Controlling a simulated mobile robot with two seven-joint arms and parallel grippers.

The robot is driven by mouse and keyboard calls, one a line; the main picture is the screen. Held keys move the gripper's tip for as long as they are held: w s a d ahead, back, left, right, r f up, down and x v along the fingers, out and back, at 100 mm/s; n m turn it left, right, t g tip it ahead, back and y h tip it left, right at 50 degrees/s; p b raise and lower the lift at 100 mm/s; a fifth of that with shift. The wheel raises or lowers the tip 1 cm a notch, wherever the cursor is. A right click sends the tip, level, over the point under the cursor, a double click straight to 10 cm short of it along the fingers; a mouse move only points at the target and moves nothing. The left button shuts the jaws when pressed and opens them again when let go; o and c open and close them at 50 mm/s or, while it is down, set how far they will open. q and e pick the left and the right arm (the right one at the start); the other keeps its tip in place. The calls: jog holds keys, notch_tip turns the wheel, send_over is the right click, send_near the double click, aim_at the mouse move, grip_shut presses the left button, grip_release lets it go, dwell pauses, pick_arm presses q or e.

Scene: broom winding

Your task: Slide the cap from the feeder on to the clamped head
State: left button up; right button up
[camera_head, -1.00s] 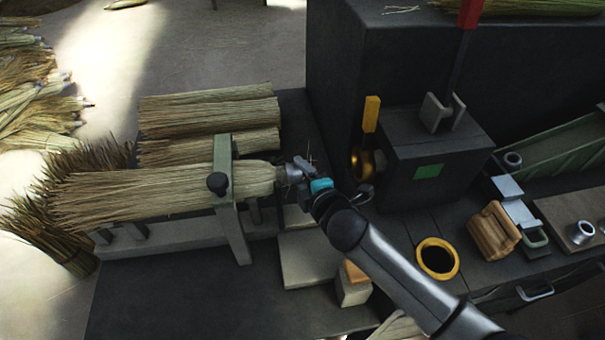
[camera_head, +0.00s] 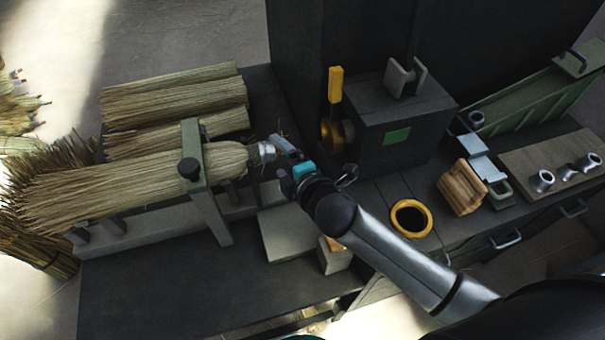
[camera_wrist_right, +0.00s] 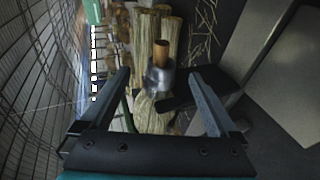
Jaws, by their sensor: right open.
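The clamped head (camera_head: 110,185) is a straw bundle lying level, held by a green clamp (camera_head: 193,140) with a black knob. A silver cap (camera_head: 266,149) sits at its right, narrow end. In the right wrist view the cap (camera_wrist_right: 158,80) shows against the straw, with a brown stub (camera_wrist_right: 161,48) standing out of it. My right gripper (camera_head: 280,146) is at that end; its fingers (camera_wrist_right: 160,85) are open on either side of the cap, with gaps showing. The feeder (camera_head: 535,95) is a green sloped chute at the right, with a silver cap (camera_head: 476,118) near its lower end. My left gripper is out of view.
A dark machine block (camera_head: 400,125) with a yellow handle (camera_head: 335,85) stands right of my gripper. A yellow-rimmed hole (camera_head: 411,218), a wooden block (camera_head: 462,187) and a board (camera_head: 520,160) with silver pieces lie further right. Straw bundles (camera_head: 175,95) lie behind the clamp.

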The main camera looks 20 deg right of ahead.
jog(key=p+v, duration=0.1)
jog(key=v, duration=1)
